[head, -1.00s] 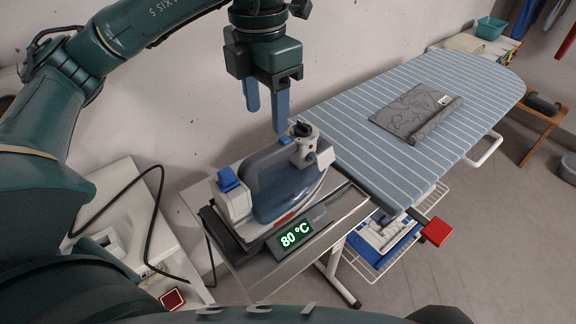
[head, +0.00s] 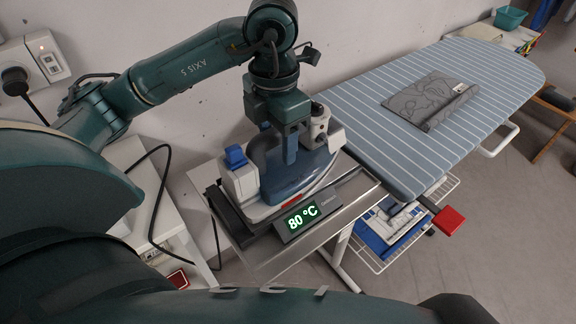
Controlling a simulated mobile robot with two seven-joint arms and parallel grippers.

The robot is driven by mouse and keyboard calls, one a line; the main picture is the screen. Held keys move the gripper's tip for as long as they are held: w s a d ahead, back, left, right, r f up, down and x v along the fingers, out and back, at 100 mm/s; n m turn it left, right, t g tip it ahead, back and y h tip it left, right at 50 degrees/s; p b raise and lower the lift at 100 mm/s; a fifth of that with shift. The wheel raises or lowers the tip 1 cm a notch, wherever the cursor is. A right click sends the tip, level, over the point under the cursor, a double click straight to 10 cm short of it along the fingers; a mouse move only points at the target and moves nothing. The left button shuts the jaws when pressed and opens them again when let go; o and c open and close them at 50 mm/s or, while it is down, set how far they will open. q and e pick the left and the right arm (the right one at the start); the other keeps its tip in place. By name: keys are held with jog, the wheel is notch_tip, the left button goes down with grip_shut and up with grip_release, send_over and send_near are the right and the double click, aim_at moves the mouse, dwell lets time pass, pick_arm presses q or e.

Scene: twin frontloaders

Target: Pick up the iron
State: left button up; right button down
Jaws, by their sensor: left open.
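The iron (head: 306,178) has a blue-grey body, white ends and a blue button at its near left end. It sits on a metal stand (head: 345,207) with a display reading 80 °C. My left gripper (head: 279,152) points down at the iron's handle from above. Its blue fingers are apart; one shows in front of the iron's upper part, and the other is mostly hidden. I cannot tell whether the fingers touch the handle. My right gripper is not in view.
A striped ironing board (head: 440,110) extends to the right, with a folded grey cloth (head: 425,100) on it. A wire rack (head: 440,190) under it holds blue and white folded items. A white table (head: 150,205) with a black cable stands left, and the wall is close behind.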

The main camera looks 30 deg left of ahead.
pick_arm(q)
jog(key=shift+f, duration=0.75)
jog(key=shift+c, duration=0.4)
jog(key=shift+r, duration=0.1)
grip_shut()
